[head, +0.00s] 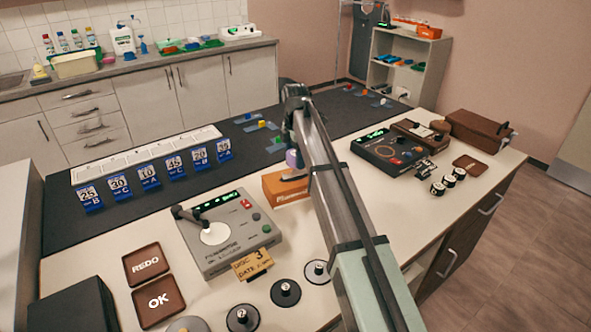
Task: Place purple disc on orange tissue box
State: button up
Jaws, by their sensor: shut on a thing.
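The orange tissue box (276,194) stands on the counter in the middle of the head view, right behind the grey device. My arm covers its right part, and a dark opening shows on its top. A small light-purple thing, which looks like the purple disc (291,159), is just above and behind the box in the picture. My gripper (292,150) points down there, mostly hidden by my forearm, and is shut on the disc. I cannot tell whether the disc touches the box.
A grey device (225,235) with a lever and green display stands left of the box. Blue number cards (150,177) line the dark mat behind. Black round weights (285,293) and REDO and OK plates (158,299) lie in front. A dark console (390,151) stands right.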

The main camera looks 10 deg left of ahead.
aim_at(295, 177)
jog(key=shift+f, duration=2.6)
jog(key=shift+f, duration=0.15)
jog(key=o, duration=1.1)
notch_tip(295, 177, up, 12)
jog(key=shift+r, duration=0.15)
